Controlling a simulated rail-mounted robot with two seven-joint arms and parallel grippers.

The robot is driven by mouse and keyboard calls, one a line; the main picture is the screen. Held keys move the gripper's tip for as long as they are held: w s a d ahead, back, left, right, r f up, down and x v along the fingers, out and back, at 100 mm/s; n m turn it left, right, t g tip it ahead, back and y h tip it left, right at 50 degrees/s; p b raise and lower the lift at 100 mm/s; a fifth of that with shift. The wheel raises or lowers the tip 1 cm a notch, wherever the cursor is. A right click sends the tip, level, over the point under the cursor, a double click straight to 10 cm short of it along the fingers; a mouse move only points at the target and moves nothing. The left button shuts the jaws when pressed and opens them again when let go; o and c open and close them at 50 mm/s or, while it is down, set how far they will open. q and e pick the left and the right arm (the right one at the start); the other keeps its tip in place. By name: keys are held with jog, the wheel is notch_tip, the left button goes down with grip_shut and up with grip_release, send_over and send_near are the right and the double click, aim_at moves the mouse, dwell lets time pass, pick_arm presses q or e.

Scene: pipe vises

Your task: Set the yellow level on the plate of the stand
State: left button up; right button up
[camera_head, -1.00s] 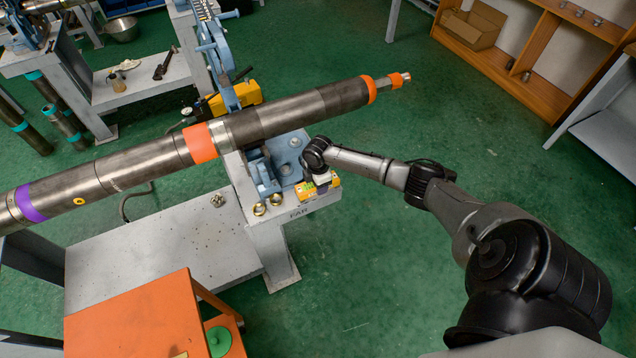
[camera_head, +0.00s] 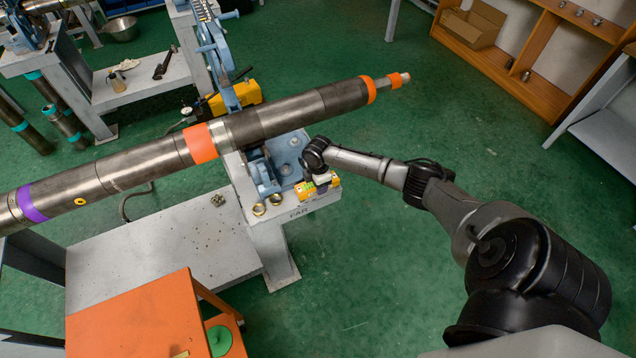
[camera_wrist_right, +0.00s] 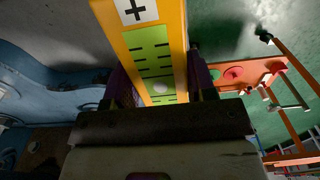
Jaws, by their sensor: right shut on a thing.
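The yellow level (camera_head: 304,194) has a green vial face. It is at the right end of the grey stand's plate (camera_head: 312,207), beside the blue vise (camera_head: 265,172). My right gripper (camera_head: 321,184) comes down over its middle and is shut on it. In the right wrist view the level (camera_wrist_right: 154,45) shows between the fingers, with dark bars and a plus sign on its face. I cannot tell whether its underside touches the plate. My left gripper is not in view.
A long steel pipe (camera_head: 280,114) with orange and purple bands lies across the vise. Two brass rings (camera_head: 267,204) sit on the plate left of the level. An orange table (camera_head: 140,318) stands at front left. Green floor to the right is clear.

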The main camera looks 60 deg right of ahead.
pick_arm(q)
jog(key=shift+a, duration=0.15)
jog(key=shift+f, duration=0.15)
pick_arm(e)
jog(key=shift+f, duration=0.3)
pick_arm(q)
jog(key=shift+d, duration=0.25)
pick_arm(e)
jog(key=o, duration=1.2)
jog(key=shift+o, duration=0.8)
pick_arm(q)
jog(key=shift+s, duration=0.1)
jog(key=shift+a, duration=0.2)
